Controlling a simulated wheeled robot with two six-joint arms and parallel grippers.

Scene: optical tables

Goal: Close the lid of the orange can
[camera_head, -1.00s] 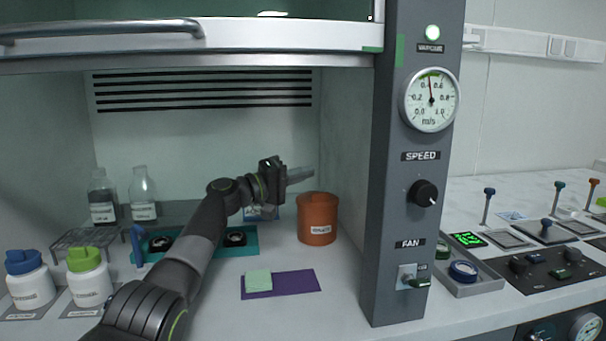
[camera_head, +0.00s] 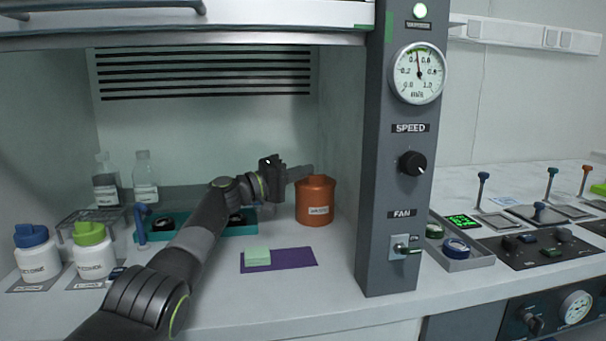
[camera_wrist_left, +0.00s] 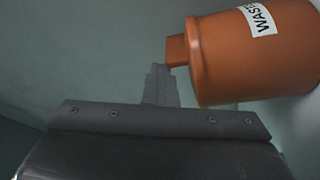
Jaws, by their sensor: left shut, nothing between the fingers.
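The orange can (camera_head: 315,203) with a white label stands upright inside the hood, near its right wall. Its top looks covered in the head view, but I cannot tell whether the lid is fully down. My left gripper (camera_head: 306,171) is shut and empty, with its fingertips at the can's upper left edge. In the left wrist view the can (camera_wrist_left: 262,60) fills the upper right, and the shut fingers (camera_wrist_left: 160,80) are beside an orange tab on it. I cannot tell whether they touch. My right gripper is not in view.
White bottles with a blue cap (camera_head: 34,252) and a green cap (camera_head: 91,250) stand at the left. A purple mat (camera_head: 296,258) with a pale green block (camera_head: 257,255) lies in front of the can. The hood's grey pillar (camera_head: 385,200) is at the right.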

